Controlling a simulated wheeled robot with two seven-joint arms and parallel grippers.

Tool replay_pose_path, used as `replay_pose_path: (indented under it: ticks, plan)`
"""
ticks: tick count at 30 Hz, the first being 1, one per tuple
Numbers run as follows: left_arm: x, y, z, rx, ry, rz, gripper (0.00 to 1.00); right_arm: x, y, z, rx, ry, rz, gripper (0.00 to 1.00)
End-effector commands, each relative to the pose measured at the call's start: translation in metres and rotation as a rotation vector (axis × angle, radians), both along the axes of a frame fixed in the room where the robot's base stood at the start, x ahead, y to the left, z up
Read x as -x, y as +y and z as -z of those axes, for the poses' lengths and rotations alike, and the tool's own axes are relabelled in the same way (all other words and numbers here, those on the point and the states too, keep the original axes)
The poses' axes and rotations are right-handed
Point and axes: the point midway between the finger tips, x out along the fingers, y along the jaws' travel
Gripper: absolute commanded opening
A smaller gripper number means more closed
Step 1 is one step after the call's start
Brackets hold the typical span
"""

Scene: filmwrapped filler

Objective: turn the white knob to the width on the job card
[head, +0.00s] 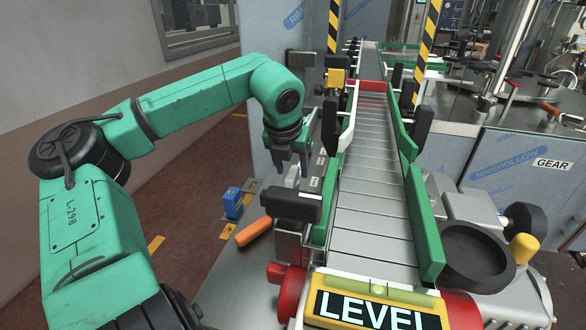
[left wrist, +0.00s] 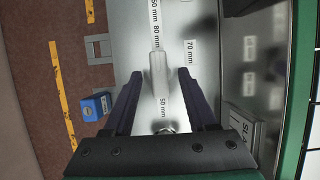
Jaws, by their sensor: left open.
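The white knob (left wrist: 158,66) shows in the left wrist view as a pale narrow bar on a grey plate, lying lengthwise in the picture. In the head view my left gripper (head: 289,170) hangs over the panel beside the conveyor. I cannot make out a job card. My right gripper is not in view.
The conveyor (head: 372,200) with green side rails runs away to the right of my left gripper. A black block (head: 290,204) stands just in front. An orange handle (head: 254,232) and a blue block (head: 232,203) lie left. A yellow level (head: 372,310) is at the front.

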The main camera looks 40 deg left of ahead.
Motion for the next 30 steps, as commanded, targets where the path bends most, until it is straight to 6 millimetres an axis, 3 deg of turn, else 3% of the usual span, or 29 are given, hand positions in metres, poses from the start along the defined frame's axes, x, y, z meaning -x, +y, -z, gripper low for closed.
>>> replay_pose_path:
  ticks: [3, 10, 11, 15, 30]
  plan:
    - [-0.0035, 0.0020, 0.0101, 0.002, 0.000, -0.001, 0.57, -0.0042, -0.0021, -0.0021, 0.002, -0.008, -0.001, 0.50]
    - [-0.0043, 0.0025, 0.0121, 0.001, -0.002, -0.001, 0.57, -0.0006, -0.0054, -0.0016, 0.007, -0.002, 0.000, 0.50]
    - [-0.0043, 0.0025, 0.0120, 0.001, -0.002, -0.001, 0.54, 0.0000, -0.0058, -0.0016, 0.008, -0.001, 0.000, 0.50]
    - [-0.0042, 0.0025, 0.0118, 0.001, -0.002, -0.001, 0.00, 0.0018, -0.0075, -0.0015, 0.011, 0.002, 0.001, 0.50]
    - [-0.0041, 0.0031, 0.0122, 0.001, -0.003, 0.071, 0.00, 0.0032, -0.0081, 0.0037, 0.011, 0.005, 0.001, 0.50]
